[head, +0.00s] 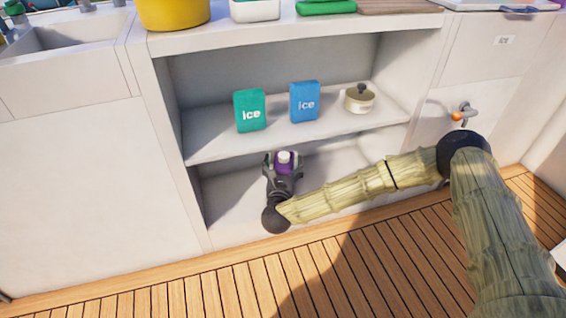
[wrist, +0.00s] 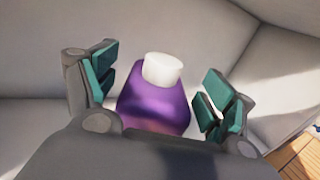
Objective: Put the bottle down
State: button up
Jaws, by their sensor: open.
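The bottle is purple with a white cap. In the head view the bottle (head: 285,163) stands in the lower compartment of the open cabinet, partly hidden by my gripper (head: 284,165). In the wrist view the bottle (wrist: 157,108) is upright between the two fingers of my gripper (wrist: 158,95). The fingers are spread, with gaps on both sides of the bottle. The bottle's base is hidden behind the gripper body, so its contact with the floor of the compartment cannot be seen.
On the shelf (head: 210,145) above stand a green ice pack (head: 250,111), a blue ice pack (head: 304,101) and a small lidded pot (head: 359,98). A tap (head: 463,113) sticks out of the panel at right. The lower compartment is otherwise clear.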

jog(key=s+p, duration=0.4)
jog(key=s, duration=0.7)
jog(key=shift+s+a, duration=0.25)
jog(key=shift+a, duration=0.2)
jog(key=s+a+f+n+g+y, duration=0.4)
jog(key=s+f+n+y, duration=0.2)
jog(key=s+f+n, duration=0.45)
jog(key=s+d+f+n+g, duration=0.55)
jog(key=s+n, duration=0.45)
jog(key=n, duration=0.3)
jog(key=s+d+n+g+h, duration=0.2)
jog(key=s+d+n+g, duration=0.2)
jog(key=s+d, duration=0.5)
jog(key=s+d+f+n+g+h, duration=0.1)
jog(key=s+d+n+g, duration=0.3)
jog(key=s+d+n, duration=0.4)
jog(key=d+n+h, duration=0.1)
jog(key=d, duration=0.4)
jog(key=shift+s+d+f, duration=0.2)
jog(key=shift+s+d, duration=0.1)
jog(key=shift+s, duration=0.05)
